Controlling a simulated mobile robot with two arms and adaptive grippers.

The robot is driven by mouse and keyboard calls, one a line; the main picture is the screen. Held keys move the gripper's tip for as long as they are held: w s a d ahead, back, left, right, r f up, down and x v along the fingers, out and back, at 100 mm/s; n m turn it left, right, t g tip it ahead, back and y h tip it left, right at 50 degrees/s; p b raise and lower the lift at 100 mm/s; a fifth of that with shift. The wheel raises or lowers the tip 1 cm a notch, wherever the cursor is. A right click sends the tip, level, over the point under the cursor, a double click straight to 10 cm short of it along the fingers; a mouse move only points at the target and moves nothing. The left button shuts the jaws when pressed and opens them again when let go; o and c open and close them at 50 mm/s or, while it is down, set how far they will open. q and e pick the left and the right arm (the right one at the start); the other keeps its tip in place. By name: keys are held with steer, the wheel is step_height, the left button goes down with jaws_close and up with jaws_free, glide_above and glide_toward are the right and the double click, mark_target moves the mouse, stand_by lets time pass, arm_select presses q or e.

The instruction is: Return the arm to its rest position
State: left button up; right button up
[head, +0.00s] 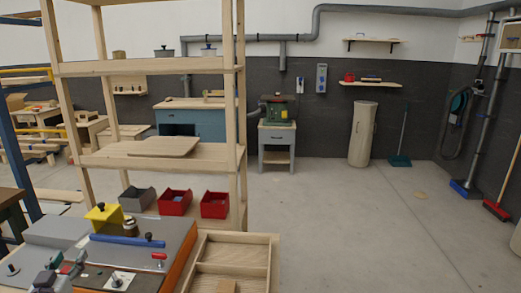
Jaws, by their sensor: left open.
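My left gripper (62,271) is at the bottom left corner of the head view, low over the grey top of a machine or fixture (175,238). It is open. Only a small part of it shows, cut by the lower edge, and I see no object held in it. A red-handled clamp (159,259) and a black knob on a pale base (116,280) are to its right. A blue bar (127,240) and a yellow block with a black knob (104,216) are behind it. My right gripper is not in view.
A wooden shelf rack (141,66) stands behind the fixture, with red bins (175,203) on its low shelf. A divided wooden tray (274,262) is right of the fixture. The floor (360,220) to the right is mostly clear. A machine on a cabinet (277,137) stands farther back.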

arm_select(q)
steer(key=s+d+f+m+g+h, duration=0.2)
steer(key=s+d+f+g, duration=0.5)
steer(key=s+d+f, duration=0.8)
steer(key=s+d+f+m+g+h, duration=0.1)
steer(key=s+d+f+g, duration=0.15)
steer(key=s+d, duration=0.5)
steer(key=s+d+f+m+g+h, duration=0.2)
steer(key=s+d+g, duration=0.2)
steer(key=s, duration=0.7)
step_height(320, 180, down, 24)
steer(key=g, duration=0.2)
steer(key=s+a+f, duration=0.2)
steer(key=s+f, duration=1.5)
steer(key=f, duration=0.1)
steer(key=shift+s+a+g+y, duration=0.25)
steer(key=shift+s+g+y, duration=0.1)
steer(key=shift+g, duration=0.1)
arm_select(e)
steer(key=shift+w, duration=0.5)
